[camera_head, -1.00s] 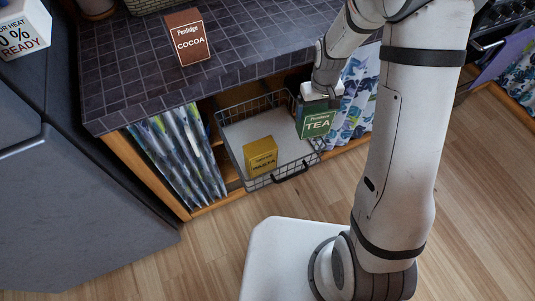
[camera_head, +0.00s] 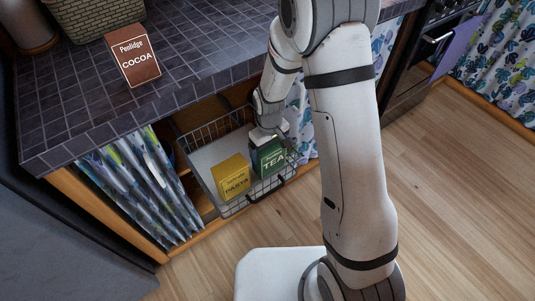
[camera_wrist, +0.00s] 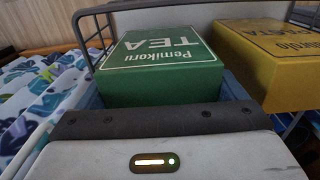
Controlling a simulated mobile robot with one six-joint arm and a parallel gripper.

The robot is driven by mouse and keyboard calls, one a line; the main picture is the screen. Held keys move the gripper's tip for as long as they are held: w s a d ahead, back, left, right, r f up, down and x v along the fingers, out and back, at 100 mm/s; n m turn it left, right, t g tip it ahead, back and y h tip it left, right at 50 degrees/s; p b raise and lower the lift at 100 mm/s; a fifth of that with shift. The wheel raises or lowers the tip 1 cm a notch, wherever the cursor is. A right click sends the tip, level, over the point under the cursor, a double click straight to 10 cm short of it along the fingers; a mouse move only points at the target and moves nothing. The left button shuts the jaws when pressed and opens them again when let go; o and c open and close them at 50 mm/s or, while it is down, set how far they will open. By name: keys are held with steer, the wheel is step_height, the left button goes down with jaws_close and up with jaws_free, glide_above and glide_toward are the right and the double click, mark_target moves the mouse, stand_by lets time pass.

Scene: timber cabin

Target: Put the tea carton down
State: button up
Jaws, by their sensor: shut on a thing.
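The green tea carton (camera_head: 269,160) is upright inside the pulled-out wire basket (camera_head: 218,200), at its right side. My gripper (camera_head: 266,134) is shut on the carton's top from above. In the wrist view the tea carton (camera_wrist: 160,65) fills the middle, just beyond my gripper's body. I cannot tell whether the carton's base touches the basket floor.
A yellow pasta box (camera_head: 231,178) stands in the basket just left of the tea carton. A cocoa box (camera_head: 133,55) stands on the dark tiled counter (camera_head: 190,55). Patterned curtains (camera_head: 145,190) hang beside the basket. The wooden floor in front is clear.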

steer(key=shift+f, duration=1.15)
steer(key=shift+f+b, duration=0.2)
steer(key=shift+b, duration=0.1)
steer(key=o, duration=0.7)
steer(key=shift+o, duration=0.2)
